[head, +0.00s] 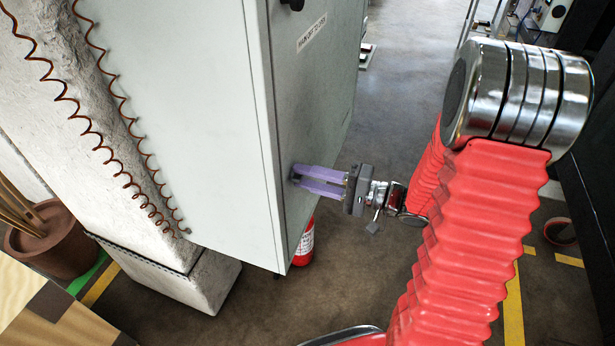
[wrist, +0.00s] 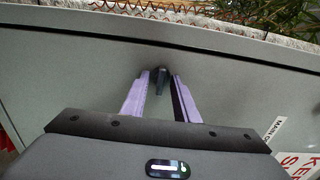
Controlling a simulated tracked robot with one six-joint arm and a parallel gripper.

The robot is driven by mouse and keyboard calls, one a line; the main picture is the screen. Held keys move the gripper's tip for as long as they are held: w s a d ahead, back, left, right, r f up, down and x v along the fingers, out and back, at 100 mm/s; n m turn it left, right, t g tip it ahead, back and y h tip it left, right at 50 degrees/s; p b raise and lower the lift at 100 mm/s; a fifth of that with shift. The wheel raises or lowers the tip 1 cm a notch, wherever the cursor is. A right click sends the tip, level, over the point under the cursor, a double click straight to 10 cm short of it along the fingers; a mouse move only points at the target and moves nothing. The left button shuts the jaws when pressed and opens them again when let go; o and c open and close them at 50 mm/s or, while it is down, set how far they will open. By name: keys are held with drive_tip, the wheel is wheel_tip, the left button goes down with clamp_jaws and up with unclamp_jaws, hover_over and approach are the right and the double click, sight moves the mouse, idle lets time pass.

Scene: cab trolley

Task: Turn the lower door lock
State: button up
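The lower door lock (wrist: 160,78) is a small dark handle on the grey cabinet door (head: 310,110). In the wrist view it sits between the tips of my purple fingers, with a narrow gap seen on each side. My gripper (wrist: 160,84) is open around it. In the head view my gripper (head: 294,178) reaches the door face from the right, with its two fingers apart, and it mostly hides the lower lock. The upper door lock (head: 293,4) is a dark knob at the top edge of the head view.
A label (head: 311,34) is on the door below the upper lock. A red fire extinguisher (head: 304,245) stands by the cabinet's lower edge. A concrete pillar (head: 110,140) with coiled brown cables and a brown plant pot (head: 52,238) are at left.

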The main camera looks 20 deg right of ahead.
clamp_jaws()
idle(0.3)
drive_tip(key=shift+f+m, duration=0.1)
drive_tip(key=shift+m, duration=0.2)
drive_tip(key=m, duration=1.7)
drive_tip(key=shift+m, duration=0.3)
idle(0.4)
